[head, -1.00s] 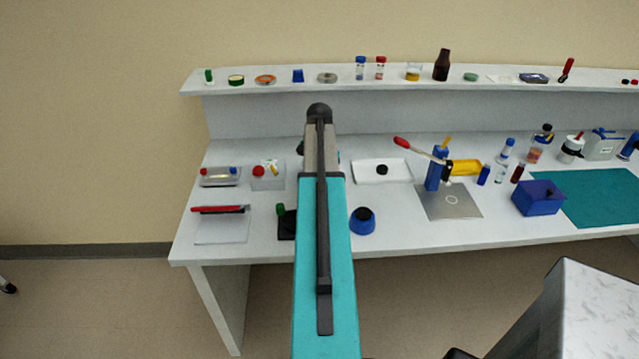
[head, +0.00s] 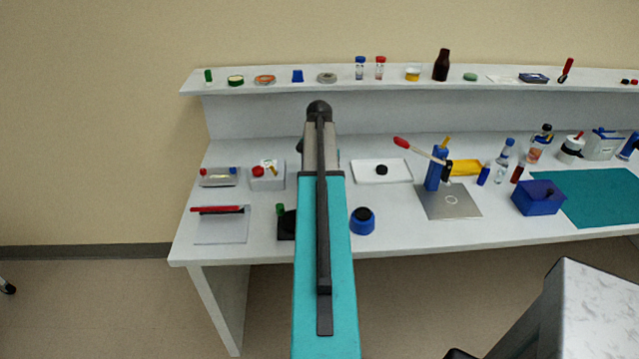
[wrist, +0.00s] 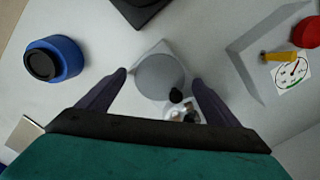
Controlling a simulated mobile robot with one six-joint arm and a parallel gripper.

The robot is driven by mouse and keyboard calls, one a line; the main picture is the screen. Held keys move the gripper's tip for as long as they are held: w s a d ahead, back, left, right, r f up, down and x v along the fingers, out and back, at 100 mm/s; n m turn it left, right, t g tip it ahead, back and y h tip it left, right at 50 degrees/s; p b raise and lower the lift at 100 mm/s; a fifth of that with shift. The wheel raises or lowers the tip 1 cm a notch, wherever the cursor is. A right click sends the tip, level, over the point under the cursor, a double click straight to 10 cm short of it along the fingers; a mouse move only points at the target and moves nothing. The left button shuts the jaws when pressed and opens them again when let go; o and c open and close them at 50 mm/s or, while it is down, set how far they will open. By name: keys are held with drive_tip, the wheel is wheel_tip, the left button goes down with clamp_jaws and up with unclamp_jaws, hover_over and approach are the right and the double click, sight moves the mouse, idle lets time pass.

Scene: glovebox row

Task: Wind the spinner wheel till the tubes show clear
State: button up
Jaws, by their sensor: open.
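In the wrist view a round grey wheel (wrist: 158,74) sits on a pale square base, with a small black knob (wrist: 176,95) near its rim on the side toward me. My gripper (wrist: 159,78) is open, its dark fingers on either side of the wheel and knob. I cannot tell whether either finger touches them. Small glassy and brownish shapes (wrist: 184,114), perhaps the tubes, show just past the knob, partly cut off by my gripper body. Their clearness cannot be told. In the head view my arm hides the wheel and the gripper.
A blue pot with a black top (wrist: 54,60) stands left in the wrist view. A box with a dial gauge (wrist: 290,73) and red button stands right. A black stand (head: 287,224) is near the bench's front edge. A white tray (head: 365,179) lies right of my arm.

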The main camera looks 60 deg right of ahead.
wheel_tip(320, 180, up, 13)
drive_tip(key=b, duration=0.2)
drive_tip(key=shift+b, duration=0.35)
drive_tip(key=shift+r, duration=0.2)
idle(0.4)
